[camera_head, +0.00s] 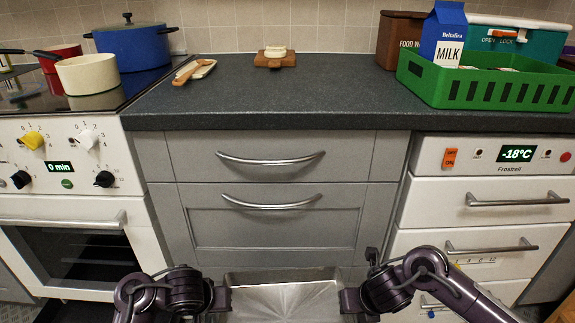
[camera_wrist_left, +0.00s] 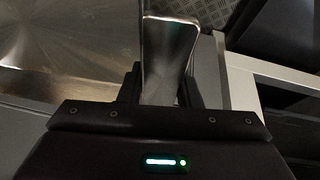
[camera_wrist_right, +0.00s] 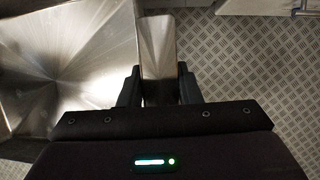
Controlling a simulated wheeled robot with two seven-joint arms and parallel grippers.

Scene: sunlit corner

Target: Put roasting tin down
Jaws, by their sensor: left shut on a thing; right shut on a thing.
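The roasting tin (camera_head: 285,300) is a shiny metal pan at the bottom middle of the head view, low in front of the grey drawers. It is held between my two grippers. My left gripper (camera_wrist_left: 165,85) is shut on the tin's handle on one side. My right gripper (camera_wrist_right: 158,85) is shut on the handle on the other side. The tin's inner face (camera_wrist_right: 75,70) shows in the right wrist view, with nothing seen in it. The lower part of the tin is cut off in the head view.
The dark worktop (camera_head: 330,95) has a wide clear middle and front. A wooden spoon rest (camera_head: 194,72) and a small board (camera_head: 275,60) lie at its back. A green crate (camera_head: 485,90) with a milk carton (camera_head: 443,35) is right. The hob with pots (camera_head: 132,46) is left.

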